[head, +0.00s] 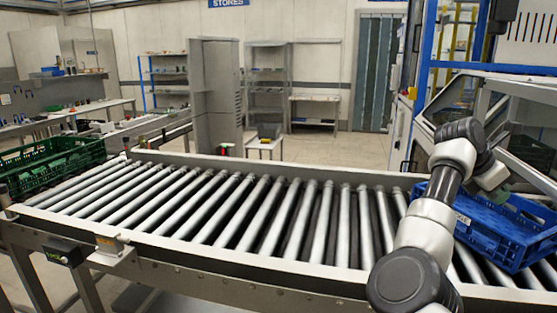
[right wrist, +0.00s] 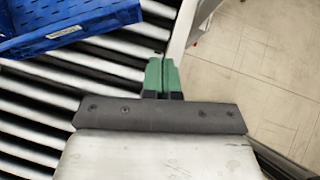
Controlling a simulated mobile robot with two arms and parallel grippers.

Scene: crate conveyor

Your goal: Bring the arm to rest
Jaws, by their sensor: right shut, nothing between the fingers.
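My right arm (head: 428,235) reaches up over the right end of the roller conveyor (head: 230,262) in the head view. In the right wrist view my right gripper (right wrist: 162,76) has its green fingers closed together with nothing between them. It is above the conveyor's edge, apart from the blue crate (right wrist: 70,22) at the upper left. In the head view the blue crate (head: 500,238) sits on the rollers at the right, partly hidden behind my arm. My left gripper does not show.
A green crate (head: 52,160) stands at the conveyor's left end. The rollers between the two crates are bare. A blue-framed machine (head: 424,75) stands behind the right end.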

